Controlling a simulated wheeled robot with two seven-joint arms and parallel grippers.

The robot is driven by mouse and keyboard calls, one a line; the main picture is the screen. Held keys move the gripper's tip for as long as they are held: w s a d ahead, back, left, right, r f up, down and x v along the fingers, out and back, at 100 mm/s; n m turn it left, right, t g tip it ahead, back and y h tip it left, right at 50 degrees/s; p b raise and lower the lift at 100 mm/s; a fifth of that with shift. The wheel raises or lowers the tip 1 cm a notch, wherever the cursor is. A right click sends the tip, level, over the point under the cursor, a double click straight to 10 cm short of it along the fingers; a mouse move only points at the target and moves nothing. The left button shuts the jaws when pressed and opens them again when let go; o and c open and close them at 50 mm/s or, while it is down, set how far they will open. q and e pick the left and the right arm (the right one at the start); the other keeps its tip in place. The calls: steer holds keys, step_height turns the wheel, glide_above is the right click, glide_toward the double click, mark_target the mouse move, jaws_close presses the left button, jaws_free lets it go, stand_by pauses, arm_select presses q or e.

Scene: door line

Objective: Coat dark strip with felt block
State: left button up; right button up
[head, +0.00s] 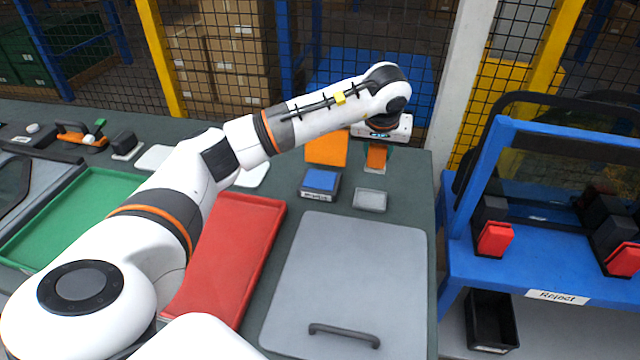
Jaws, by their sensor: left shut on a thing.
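My left arm reaches across to the back right of the table. Its gripper (379,145) points down there and is shut on a small orange block (376,157), which seems to be the felt block. The block is just above or touching a light pad or holder on the table; I cannot tell which. The fingers are mostly hidden by the wrist. A dark-edged pane (560,103) stands in the blue stand (470,262) at the right, apart from the gripper. I cannot single out the dark strip for sure. My right gripper is not in view.
An orange panel (326,149), a blue-topped box (320,181) and a small grey dish (370,200) lie near the gripper. A grey lid with a handle (350,260), a red tray (262,207) and a green tray (75,205) cover much of the table. Red clamps (494,239) line the stand.

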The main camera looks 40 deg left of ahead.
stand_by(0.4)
arm_select(q)
steer(key=b, duration=0.1)
glide_above(323, 172)
steer(key=s, duration=0.2)
steer(key=f+b, duration=0.4)
steer(key=d+f+b, duration=0.1)
steer(key=f, duration=0.1)
steer(key=shift+f+b, duration=0.25)
steer(key=shift+b, duration=0.15)
steer(key=shift+f, duration=0.45)
stand_by(0.6)
steer(key=shift+f, duration=0.1)
stand_by(1.1)
step_height(323, 172, up, 7)
steer(key=p, duration=0.6)
stand_by(0.4)
stand_by(0.5)
